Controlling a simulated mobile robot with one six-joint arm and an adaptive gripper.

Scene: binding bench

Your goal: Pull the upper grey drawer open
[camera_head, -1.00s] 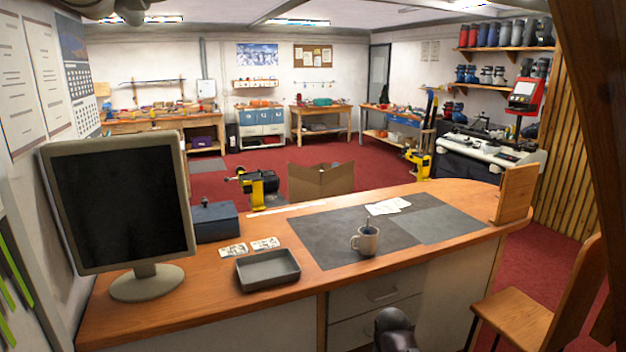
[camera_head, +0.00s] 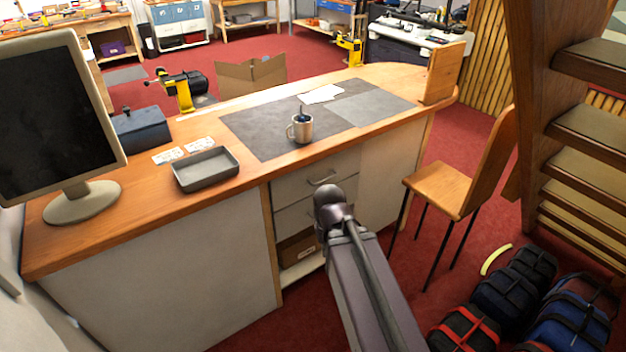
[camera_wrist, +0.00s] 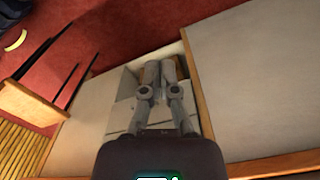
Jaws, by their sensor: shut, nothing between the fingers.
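The upper grey drawer (camera_head: 306,180) is under the desk top in the head view, its front looking flush with the desk. Its bar handle (camera_head: 322,179) is visible just above my arm's dark rounded end. The lower grey drawer (camera_head: 292,216) is beneath it, partly covered by my arm. My gripper (camera_wrist: 161,64) is shut and empty in the wrist view, in front of the drawer column. The pale drawer fronts (camera_wrist: 122,116) are to its left and behind it there. My fingers are hidden in the head view, and I cannot tell whether they touch anything.
An open shelf (camera_head: 306,267) with a box is below the drawers. A wooden chair (camera_head: 450,188) stands right of them, with several bags (camera_head: 515,285) on the red floor. A mug (camera_head: 301,129) and a grey tray (camera_head: 206,170) are on the desk top.

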